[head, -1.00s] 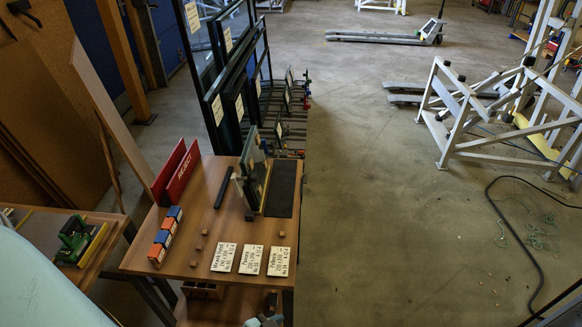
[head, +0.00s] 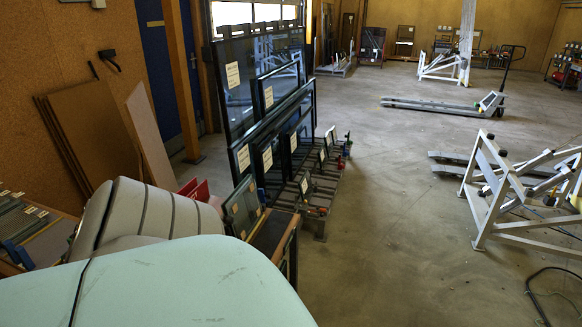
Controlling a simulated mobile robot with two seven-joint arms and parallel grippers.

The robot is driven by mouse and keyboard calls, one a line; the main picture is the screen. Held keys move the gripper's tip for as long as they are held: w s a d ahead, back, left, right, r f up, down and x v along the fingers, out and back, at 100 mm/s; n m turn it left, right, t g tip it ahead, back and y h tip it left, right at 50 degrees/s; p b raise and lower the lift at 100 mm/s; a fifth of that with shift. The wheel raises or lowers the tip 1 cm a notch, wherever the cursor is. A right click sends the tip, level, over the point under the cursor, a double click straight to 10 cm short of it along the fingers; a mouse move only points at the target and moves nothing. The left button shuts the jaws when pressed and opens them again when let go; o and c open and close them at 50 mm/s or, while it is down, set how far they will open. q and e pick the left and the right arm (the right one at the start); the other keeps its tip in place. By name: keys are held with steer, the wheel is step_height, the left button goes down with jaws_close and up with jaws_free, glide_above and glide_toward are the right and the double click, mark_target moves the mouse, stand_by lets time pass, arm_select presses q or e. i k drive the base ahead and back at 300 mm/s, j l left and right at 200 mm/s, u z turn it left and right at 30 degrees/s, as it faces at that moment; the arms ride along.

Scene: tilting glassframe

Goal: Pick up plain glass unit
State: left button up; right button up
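A small dark-framed glass pane (head: 242,208) stands upright at the near end of the rack area, just right of my pale arm. I cannot tell from its label whether it is the plain glass unit. Larger dark-framed glass units (head: 262,78) with white labels stand upright behind it. Neither of my grippers shows. My pale green and grey arm parts cover the lower left and hide most of the work table.
A wooden table edge (head: 277,232) shows beside the small pane. A red holder (head: 195,189) peeks out behind my arm. A low rack (head: 322,190) runs along the glass. A white metal frame (head: 492,195) stands at right. The floor between is clear.

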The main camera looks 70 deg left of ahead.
mark_target(247, 202)
steer(key=i+u, duration=0.35)
steer(key=i+l+u, duration=0.1)
steer(key=i+u, duration=0.3)
steer(key=i+l+u, duration=0.2)
steer(key=u, duration=0.15)
